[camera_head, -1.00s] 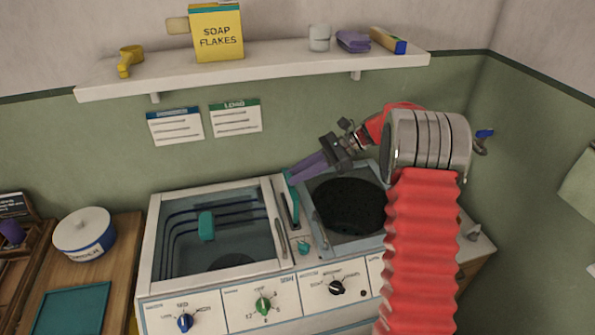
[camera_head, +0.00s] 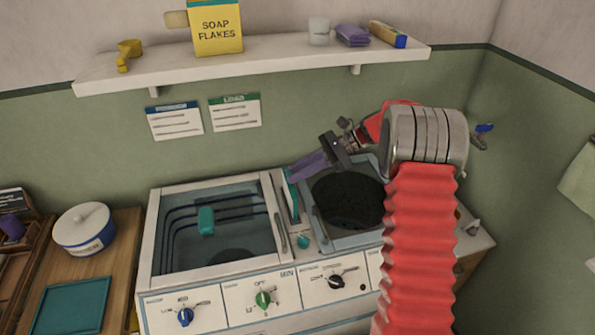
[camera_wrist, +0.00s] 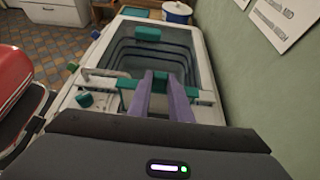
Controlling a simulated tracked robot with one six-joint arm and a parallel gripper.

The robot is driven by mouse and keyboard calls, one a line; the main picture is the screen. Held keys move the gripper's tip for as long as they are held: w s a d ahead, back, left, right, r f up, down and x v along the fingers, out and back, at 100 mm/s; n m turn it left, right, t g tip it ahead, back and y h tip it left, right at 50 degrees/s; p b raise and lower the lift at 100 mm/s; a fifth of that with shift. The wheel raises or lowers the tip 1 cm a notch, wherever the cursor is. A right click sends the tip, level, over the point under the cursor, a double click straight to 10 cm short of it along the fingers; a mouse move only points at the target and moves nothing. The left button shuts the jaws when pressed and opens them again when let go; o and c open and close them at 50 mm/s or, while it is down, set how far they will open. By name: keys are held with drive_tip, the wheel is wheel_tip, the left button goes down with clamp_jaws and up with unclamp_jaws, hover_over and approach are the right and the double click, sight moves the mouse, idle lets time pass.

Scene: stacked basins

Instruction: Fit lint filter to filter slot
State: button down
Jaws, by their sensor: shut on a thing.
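My gripper (camera_head: 296,173) reaches in from the right over the twin-tub machine, with purple fingers that also show in the wrist view (camera_wrist: 158,80). The fingers are shut on a teal piece, which I take to be the lint filter (camera_head: 290,196). It stands as a thin upright strip at the divider between the two tubs. In the wrist view the lint filter (camera_wrist: 127,83) shows as teal parts around the fingertips, partly hidden by them. The filter slot cannot be made out clearly; whether the filter sits in it cannot be told.
The left tub holds water and a teal block (camera_head: 206,221). The round dark tub (camera_head: 348,200) is under my arm. A teal knob (camera_head: 302,242) and a grey lever (camera_head: 280,231) are close to the filter. A shelf (camera_head: 280,65) hangs above.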

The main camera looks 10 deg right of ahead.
drive_tip(key=shift+f, duration=4.4)
idle(1.4)
drive_tip(key=c, duration=1.5)
unclamp_jaws()
drive_tip(key=shift+c, duration=0.2)
drive_tip(key=shift+d, duration=0.1)
drive_tip(key=v, duration=1.3)
drive_tip(key=shift+d, duration=0.35)
